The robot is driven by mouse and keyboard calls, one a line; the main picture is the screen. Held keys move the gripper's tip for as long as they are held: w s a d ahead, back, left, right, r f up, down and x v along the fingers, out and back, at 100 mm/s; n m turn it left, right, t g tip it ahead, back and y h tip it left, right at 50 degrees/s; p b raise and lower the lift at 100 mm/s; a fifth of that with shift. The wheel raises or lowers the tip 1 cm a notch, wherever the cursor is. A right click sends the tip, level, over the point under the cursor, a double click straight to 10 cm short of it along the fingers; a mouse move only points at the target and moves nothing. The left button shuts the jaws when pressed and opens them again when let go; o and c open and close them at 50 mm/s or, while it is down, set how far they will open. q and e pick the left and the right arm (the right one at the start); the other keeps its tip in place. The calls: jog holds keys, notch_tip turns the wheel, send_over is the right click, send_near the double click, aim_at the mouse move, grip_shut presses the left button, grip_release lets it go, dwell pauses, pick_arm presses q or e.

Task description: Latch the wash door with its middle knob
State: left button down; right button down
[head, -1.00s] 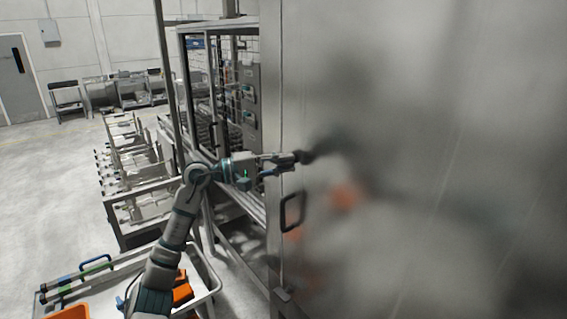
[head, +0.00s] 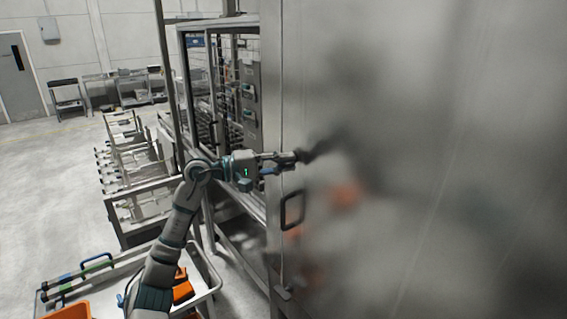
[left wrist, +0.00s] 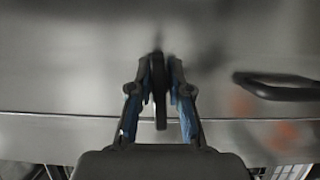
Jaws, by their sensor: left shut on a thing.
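The wash door (head: 430,120) is a large brushed-steel panel filling the right of the head view. Its knob is a dark elongated bar (left wrist: 159,92) in the left wrist view, standing between my fingers. My left gripper (head: 300,156) is at the door's left part, above the black handle, with its fingers closed around the knob. It also shows in the left wrist view (left wrist: 158,95), one finger on each side of the bar. In the head view the knob is mostly hidden by the fingers and merges with its dark reflection. My right gripper is not in view.
A black loop handle (head: 292,210) is on the door below my gripper. A small latch piece (head: 284,293) sits lower at the door's edge. A grey cart (head: 215,285) with orange items stands below my arm. An open metal frame (head: 185,90) stands left of the door.

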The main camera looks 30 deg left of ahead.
pick_arm(q)
jog(key=shift+w+d+f, duration=0.1)
jog(key=shift+f, duration=0.25)
dwell(0.5)
jog(key=c, duration=1.2)
grip_release()
jog(key=shift+w, duration=0.2)
jog(key=shift+r, duration=0.1)
jog(key=v, duration=1.2)
jog(key=shift+a, duration=0.2)
jog(key=shift+w+d, duration=0.1)
jog(key=shift+d, duration=0.05)
